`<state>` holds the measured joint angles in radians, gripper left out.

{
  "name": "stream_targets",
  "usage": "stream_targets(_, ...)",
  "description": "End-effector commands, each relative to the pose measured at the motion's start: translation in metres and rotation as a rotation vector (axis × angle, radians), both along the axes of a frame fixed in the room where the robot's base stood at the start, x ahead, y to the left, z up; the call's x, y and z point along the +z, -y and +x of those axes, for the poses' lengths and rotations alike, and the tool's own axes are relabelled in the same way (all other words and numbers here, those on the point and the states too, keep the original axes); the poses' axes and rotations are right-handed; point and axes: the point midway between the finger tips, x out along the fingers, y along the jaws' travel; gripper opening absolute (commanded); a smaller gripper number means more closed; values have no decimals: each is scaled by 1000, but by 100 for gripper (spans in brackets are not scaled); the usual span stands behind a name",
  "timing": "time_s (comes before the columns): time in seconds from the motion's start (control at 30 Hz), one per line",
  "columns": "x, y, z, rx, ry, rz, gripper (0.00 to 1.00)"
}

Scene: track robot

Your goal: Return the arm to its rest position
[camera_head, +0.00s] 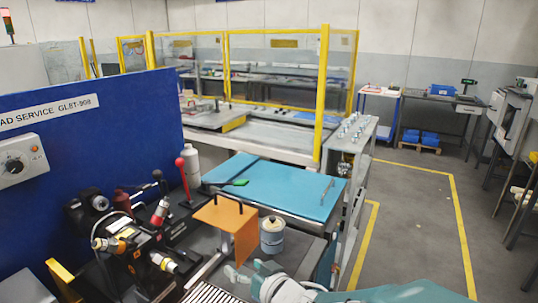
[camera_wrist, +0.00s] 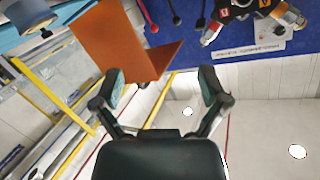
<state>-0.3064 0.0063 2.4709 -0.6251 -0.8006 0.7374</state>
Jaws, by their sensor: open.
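My gripper (camera_wrist: 162,86) shows in the wrist view with its two dark fingers spread wide. Nothing is between them. The wrist view is tipped over, with wall and floor at odd angles. An orange angled plate (camera_wrist: 108,42) lies behind and left of the fingers in that view; I cannot tell how far off it is. In the head view the orange plate (camera_head: 224,216) stands over the bench. A pale teal and white form (camera_head: 275,285) enters at the bottom edge of the head view; I cannot tell whether it is part of my arm.
A blue panel (camera_head: 95,135) stands at left, with a red-knobbed lever (camera_head: 182,175) and black fixtures before it. A white bottle (camera_head: 192,165) and a grey can (camera_head: 272,236) stand near a blue-topped table (camera_head: 285,188). Yellow-framed screens stand behind. Grey floor (camera_head: 415,205) is open at right.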

Motion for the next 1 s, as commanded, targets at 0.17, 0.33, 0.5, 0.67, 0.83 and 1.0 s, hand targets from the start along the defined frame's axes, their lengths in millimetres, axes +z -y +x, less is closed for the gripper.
stream_targets(0.17,17,66,8,-228,-29,-190,94)
stream_targets(0.33,26,124,-7,-397,-126,-343,94)
stream_targets(0.5,30,172,-42,-510,-268,-461,94)
stream_targets(0.67,32,202,-89,-554,-429,-538,94)
stream_targets(0.83,31,215,-144,-531,-597,-584,94)
stream_targets(1.0,30,216,-179,-484,-694,-602,94)
